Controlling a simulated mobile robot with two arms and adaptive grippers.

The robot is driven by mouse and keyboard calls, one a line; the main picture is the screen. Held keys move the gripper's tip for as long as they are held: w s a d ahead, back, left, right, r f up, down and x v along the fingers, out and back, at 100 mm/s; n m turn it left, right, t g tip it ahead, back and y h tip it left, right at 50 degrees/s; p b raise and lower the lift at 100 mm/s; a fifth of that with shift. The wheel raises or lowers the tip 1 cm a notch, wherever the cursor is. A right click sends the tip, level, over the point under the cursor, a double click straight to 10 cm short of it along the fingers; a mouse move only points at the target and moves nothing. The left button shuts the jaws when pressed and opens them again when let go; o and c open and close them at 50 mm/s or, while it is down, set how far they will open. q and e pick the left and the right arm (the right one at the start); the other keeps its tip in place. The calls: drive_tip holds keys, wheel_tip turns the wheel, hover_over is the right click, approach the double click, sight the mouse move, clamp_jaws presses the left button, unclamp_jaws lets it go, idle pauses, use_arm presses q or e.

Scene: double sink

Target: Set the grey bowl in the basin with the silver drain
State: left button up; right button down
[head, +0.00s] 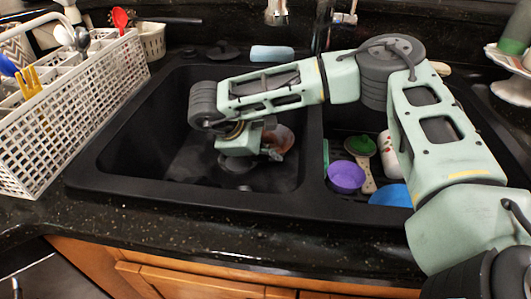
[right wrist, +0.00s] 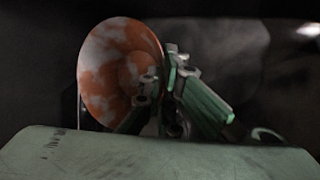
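My right arm reaches across into the left basin (head: 143,150). Its gripper (head: 268,148) is low inside that basin, near the divider. In the right wrist view, the gripper (right wrist: 165,100) has its fingers closed at the side of a bowl (right wrist: 112,62). The bowl looks orange with pale grey patches, not plain grey, and is tilted on its side. In the head view the bowl (head: 284,138) is partly hidden by the gripper. I cannot tell if it touches the basin floor. No silver drain shows clearly; my arm hides part of the floor. My left gripper is not in view.
The right basin holds a purple bowl (head: 346,176), a green-headed brush (head: 361,146), a blue bowl (head: 391,195) and a white cup (head: 388,150). A white utensil rack (head: 75,110) stands left of the sink. A light-blue item (head: 272,53) lies behind it.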

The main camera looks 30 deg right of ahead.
drive_tip(key=shift+f, duration=0.1)
drive_tip(key=c, duration=2.4)
unclamp_jaws()
drive_tip(key=shift+c, duration=0.2)
drive_tip(key=o, duration=0.5)
drive_tip(key=shift+c, duration=0.2)
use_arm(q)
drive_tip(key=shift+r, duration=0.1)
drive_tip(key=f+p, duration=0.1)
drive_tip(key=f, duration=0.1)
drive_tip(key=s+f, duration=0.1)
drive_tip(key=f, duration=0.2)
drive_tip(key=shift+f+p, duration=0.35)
use_arm(e)
drive_tip(key=v, duration=1.2)
